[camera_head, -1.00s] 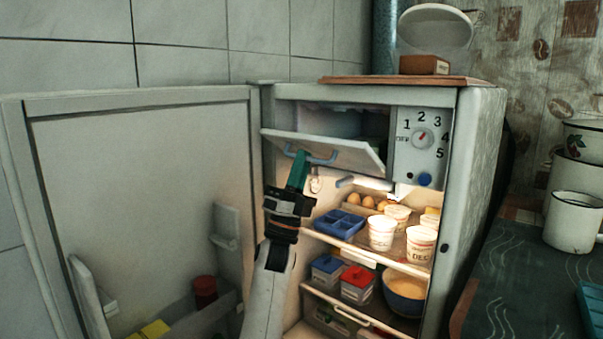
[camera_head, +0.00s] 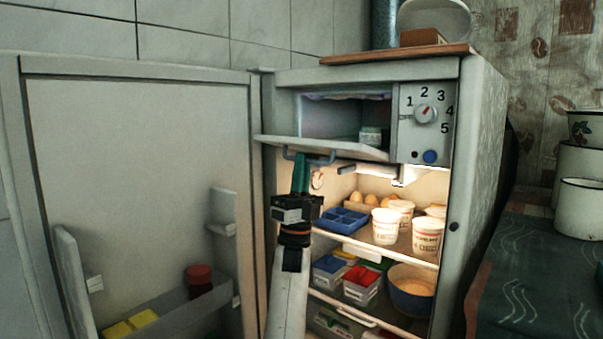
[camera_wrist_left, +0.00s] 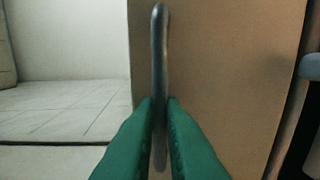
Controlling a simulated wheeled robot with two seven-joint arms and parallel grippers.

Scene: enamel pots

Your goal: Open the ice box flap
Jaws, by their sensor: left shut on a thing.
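The ice box flap (camera_head: 325,146) is a pale panel at the top of the open fridge. It is swung down to about level, with the ice box interior (camera_head: 335,118) visible above it. A small pale tub (camera_head: 371,136) stands inside. My left gripper (camera_head: 301,160) reaches up from below, its green fingers at the flap's blue-grey handle (camera_head: 322,157). In the left wrist view, the green fingers (camera_wrist_left: 160,105) are shut on the handle bar (camera_wrist_left: 159,50), with the flap face (camera_wrist_left: 220,80) behind it. My right gripper is not in view.
The fridge door (camera_head: 140,180) stands wide open at left. A control panel with a dial (camera_head: 425,115) is right of the ice box. Below are shelves with cups (camera_head: 386,226), a blue tray (camera_head: 342,220) and a bowl (camera_head: 411,288). Enamel pots (camera_head: 585,208) stand at right.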

